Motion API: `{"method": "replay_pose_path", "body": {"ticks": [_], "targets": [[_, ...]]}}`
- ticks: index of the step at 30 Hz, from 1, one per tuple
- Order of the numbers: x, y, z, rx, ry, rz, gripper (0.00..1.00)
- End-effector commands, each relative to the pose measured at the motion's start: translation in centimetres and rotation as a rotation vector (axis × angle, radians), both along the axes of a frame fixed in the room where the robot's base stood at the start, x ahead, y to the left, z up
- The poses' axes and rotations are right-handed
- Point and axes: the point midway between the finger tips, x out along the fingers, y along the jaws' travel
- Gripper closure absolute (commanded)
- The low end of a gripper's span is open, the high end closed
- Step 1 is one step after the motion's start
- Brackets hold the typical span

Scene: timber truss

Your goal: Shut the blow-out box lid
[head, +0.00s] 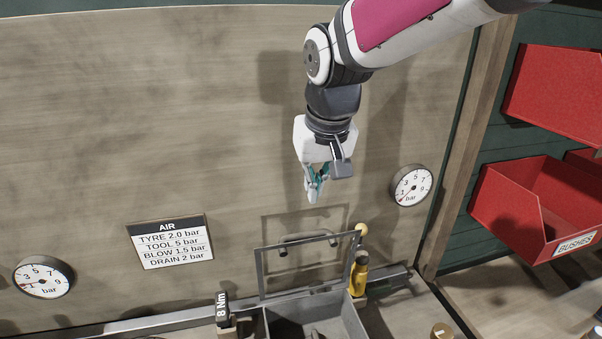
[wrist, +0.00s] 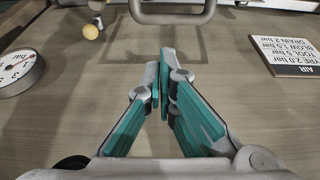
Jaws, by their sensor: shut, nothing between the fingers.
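The blow-out box (head: 342,313) is a grey open-topped box at the bottom of the head view. Its lid (head: 261,272) stands raised at the back, a frame with a clear pane through which the wall shows. A dark bar handle (head: 308,239) is on the lid; a grey bar also shows at the top of the wrist view (wrist: 172,18). My gripper (head: 313,198) is shut and empty, above the lid and apart from it, in front of the wooden panel. Its teal-sided fingers (wrist: 168,95) meet in the wrist view.
A yellow-handled tool (head: 359,277) stands at the box's right, with a pale yellow ball (head: 361,229) above it. A gauge (head: 411,185), an AIR sign (head: 171,242) and red bins (head: 540,205) are further out.

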Motion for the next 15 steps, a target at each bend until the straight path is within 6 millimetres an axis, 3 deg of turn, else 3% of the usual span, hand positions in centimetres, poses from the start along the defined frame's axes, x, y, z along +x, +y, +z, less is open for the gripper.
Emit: {"method": "replay_pose_path", "body": {"ticks": [15], "targets": [[2.3, 0.6, -7.3, -0.002, 0.004, -0.001, 1.0]]}}
